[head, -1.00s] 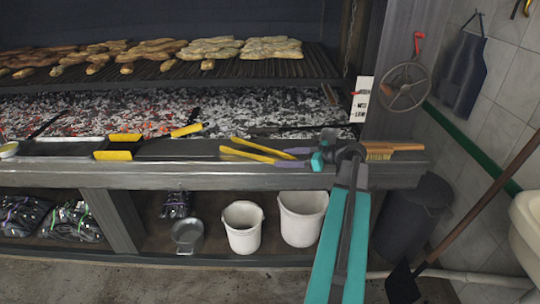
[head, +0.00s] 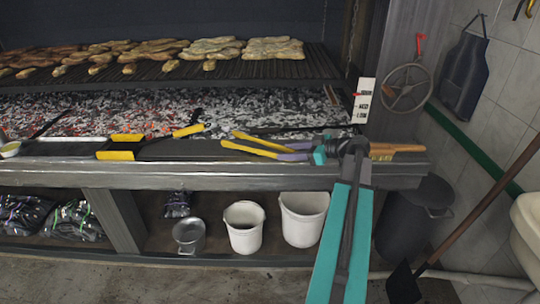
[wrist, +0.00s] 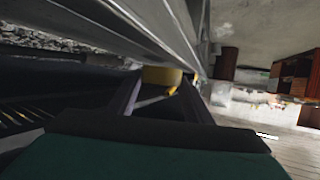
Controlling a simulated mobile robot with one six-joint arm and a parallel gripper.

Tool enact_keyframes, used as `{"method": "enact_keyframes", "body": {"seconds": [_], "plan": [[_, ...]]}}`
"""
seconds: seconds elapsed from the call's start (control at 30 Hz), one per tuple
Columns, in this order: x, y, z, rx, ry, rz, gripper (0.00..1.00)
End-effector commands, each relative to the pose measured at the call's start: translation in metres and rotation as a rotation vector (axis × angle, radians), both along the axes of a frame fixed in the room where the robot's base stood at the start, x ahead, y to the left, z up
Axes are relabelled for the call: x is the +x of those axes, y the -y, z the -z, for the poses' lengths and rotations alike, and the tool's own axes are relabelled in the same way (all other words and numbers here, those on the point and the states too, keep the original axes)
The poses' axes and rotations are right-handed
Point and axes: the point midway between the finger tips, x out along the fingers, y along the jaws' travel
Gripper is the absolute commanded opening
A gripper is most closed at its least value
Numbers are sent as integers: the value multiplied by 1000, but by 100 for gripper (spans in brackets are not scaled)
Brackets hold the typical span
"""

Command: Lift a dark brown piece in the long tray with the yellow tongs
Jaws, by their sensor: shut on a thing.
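The yellow tongs (head: 258,147) have two yellow arms and purple-grey ends, and point left over the front ledge of the grill. My gripper (head: 318,151) is shut on their purple-grey end at the right. In the wrist view, yellow (wrist: 162,76) shows between my two dark fingers (wrist: 163,102). The tongs' yellow arms are apart and hold nothing. A long dark tray (head: 60,148) lies on the ledge at the left, well away from the tongs. I cannot make out a dark brown piece in it.
Dark tools with yellow parts (head: 118,155) lie between tray and tongs. A wooden-handled brush (head: 398,148) lies right of my gripper. Glowing coals (head: 240,105) lie behind the ledge, under a grate (head: 240,74) bearing several pieces of food. White buckets (head: 243,228) stand below.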

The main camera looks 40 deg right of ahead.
Motion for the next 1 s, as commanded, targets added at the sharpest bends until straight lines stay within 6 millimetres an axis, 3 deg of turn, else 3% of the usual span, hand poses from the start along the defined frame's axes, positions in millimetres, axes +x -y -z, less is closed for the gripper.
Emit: {"method": "enact_keyframes", "body": {"seconds": [0.8,1.0], "plan": [[1,0,-66,-1,2,-1,39],[1,-1,-71,1,1,-1,39]]}}
